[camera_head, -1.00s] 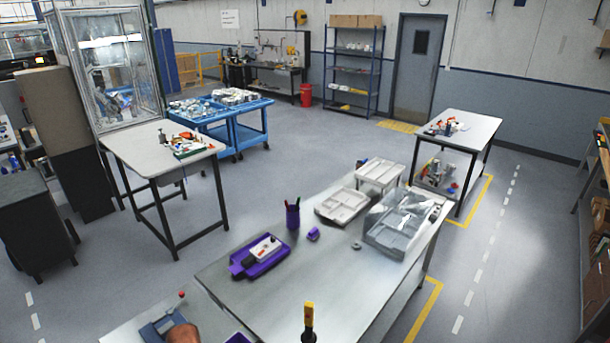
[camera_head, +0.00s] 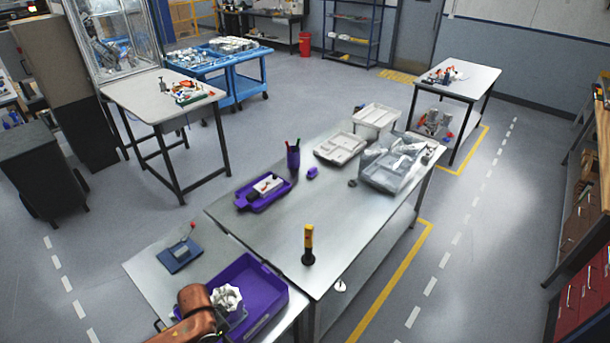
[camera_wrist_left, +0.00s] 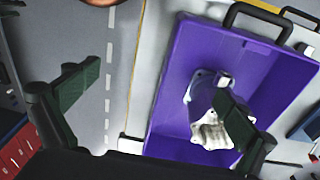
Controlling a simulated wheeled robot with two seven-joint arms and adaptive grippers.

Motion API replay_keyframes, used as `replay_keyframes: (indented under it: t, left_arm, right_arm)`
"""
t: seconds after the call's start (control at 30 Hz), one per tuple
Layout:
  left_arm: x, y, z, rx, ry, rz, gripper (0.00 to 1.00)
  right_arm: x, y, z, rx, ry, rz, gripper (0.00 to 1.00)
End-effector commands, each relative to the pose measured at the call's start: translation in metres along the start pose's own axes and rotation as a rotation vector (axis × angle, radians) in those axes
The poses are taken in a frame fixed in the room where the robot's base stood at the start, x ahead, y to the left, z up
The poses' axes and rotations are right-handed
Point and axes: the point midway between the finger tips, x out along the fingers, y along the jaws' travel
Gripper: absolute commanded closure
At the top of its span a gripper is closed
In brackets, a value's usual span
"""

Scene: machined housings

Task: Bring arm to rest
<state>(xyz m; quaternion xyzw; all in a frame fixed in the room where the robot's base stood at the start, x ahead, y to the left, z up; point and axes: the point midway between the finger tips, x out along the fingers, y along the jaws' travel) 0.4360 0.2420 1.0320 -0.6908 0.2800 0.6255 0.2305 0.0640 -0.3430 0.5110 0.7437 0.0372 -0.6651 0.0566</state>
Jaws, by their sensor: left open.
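A purple tray (camera_head: 278,301) lies on the near left metal table, and a pale machined housing (camera_head: 228,298) sits in it. My copper-coloured arm (camera_head: 197,308) comes in at the bottom left and covers part of the tray's left side. In the left wrist view the purple tray (camera_wrist_left: 173,118) fills the right half, with the housing (camera_wrist_left: 208,132) inside. My left gripper (camera_wrist_left: 152,97) has its two dark fingers wide apart with nothing between them. One finger covers part of the housing in the picture; whether they touch I cannot tell. My right gripper is not in view.
A blue fixture with a red-knobbed lever (camera_head: 181,254) stands left of the tray. A yellow-and-black tool (camera_head: 308,246) stands upright on the long metal table (camera_head: 350,232). A smaller purple tray (camera_head: 262,203), a pen cup (camera_head: 293,158) and grey trays stand further back.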

Motion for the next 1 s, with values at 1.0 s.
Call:
replay_keyframes:
  t: [1.0]
  left_arm:
    - [0.026,0.038,0.189,-0.664,0.206,-0.239,0.01]
  right_arm:
    - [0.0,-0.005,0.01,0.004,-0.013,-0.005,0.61]
